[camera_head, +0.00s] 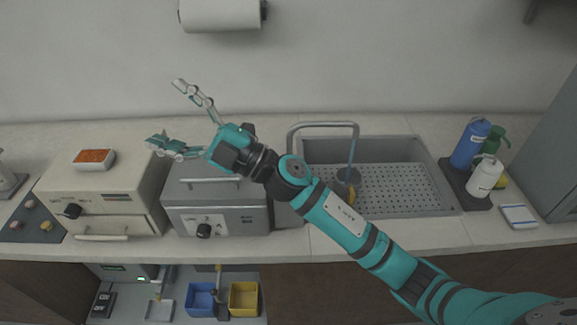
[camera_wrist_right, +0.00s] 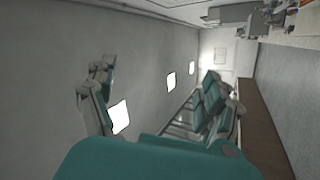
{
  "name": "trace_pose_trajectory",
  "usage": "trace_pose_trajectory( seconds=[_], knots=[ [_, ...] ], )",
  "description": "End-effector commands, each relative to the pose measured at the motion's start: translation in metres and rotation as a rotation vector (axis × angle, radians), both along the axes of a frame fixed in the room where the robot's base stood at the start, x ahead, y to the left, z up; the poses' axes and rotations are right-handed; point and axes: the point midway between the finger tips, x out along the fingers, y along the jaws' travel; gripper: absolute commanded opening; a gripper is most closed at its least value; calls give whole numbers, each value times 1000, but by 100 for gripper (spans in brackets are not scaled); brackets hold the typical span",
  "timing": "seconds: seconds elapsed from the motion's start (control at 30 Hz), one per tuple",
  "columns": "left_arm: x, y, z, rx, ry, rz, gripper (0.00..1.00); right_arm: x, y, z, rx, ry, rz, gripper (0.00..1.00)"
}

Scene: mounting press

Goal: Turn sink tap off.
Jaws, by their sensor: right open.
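The sink (camera_head: 425,205) is set in the counter right of centre in the head view, with a perforated grey bottom. The tap (camera_head: 322,125) is a grey pipe that rises at the sink's left and runs across to the right. A thin blue-grey streak (camera_head: 353,150), which looks like running water, drops from its end to a grey round thing (camera_head: 345,177) in the sink. The tap's handle cannot be made out; my arm covers the tap's lower part. My right gripper (camera_head: 168,114) is open and empty, well left of the tap, above the machines. My left gripper is not in view.
A box-shaped machine (camera_head: 95,190) and a grey press-like machine (camera_head: 215,215) stand left of the sink. Bottles (camera_head: 470,144) stand in a dark tray at the right, beside a notepad (camera_head: 519,216). A paper roll (camera_head: 221,14) hangs on the wall.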

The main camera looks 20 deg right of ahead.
Motion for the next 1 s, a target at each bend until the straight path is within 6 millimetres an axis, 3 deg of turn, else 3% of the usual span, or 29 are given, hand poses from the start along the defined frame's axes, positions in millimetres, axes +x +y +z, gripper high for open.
trace_pose_trajectory(
  seconds=[0.03, 0.13, 0.27, 0.37, 0.47, 0.6, 0.7, 0.83, 1.0],
  knots=[
    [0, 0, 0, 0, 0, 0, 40, -7, 20, 3, -113, -89, 92, 85],
    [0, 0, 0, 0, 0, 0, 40, -21, 48, -15, -379, -216, 276, 85],
    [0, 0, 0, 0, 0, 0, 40, -18, 46, -59, -790, -284, 459, 85],
    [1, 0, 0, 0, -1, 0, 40, 0, 10, -89, -1137, -249, 541, 85],
    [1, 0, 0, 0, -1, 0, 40, 25, -50, -102, -1473, -134, 563, 85],
    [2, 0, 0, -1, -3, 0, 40, 49, -138, -87, -1829, 96, 515, 85],
    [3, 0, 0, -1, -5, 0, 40, 54, -183, -69, -1975, 241, 469, 85],
    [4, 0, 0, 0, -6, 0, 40, 54, -210, -57, -2057, 341, 436, 85],
    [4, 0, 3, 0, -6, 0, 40, 53, -213, -69, -2067, 358, 437, 85]
  ],
)
